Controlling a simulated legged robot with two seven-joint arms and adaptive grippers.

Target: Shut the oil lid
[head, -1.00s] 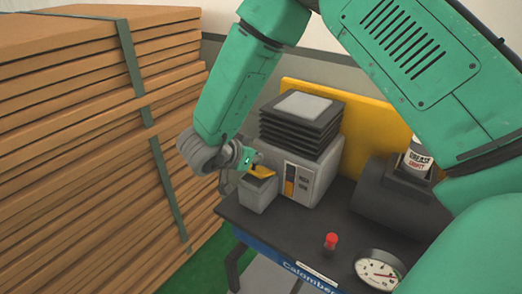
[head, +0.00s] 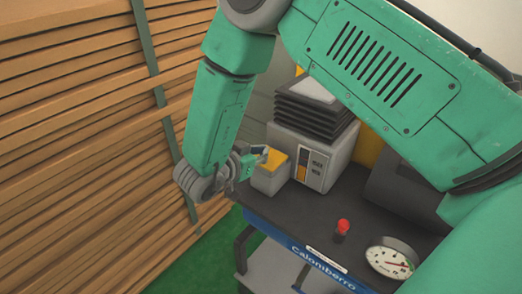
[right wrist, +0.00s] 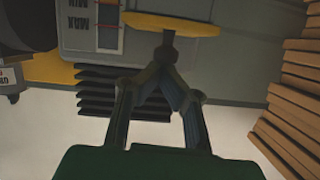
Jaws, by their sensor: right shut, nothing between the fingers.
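The yellow oil lid (head: 276,158) sits at the top of a small grey box (head: 268,181) on the front of the grey machine (head: 318,152). It also shows in the right wrist view (right wrist: 170,23) as a rounded yellow plate. My right gripper (head: 264,153) is right at the lid, partly hiding it in the head view. In the right wrist view my right gripper (right wrist: 168,47) is shut and empty, its tips by the lid's edge. I cannot tell whether they touch, or how far the lid is tilted. My left gripper is not in view.
A dark bench (head: 360,218) holds the machine, a red knob (head: 343,226) and a round gauge (head: 389,262). Black trays (head: 312,112) are stacked on the machine. Strapped brown boards (head: 80,150) stand close on the left. My right arm crosses above the bench.

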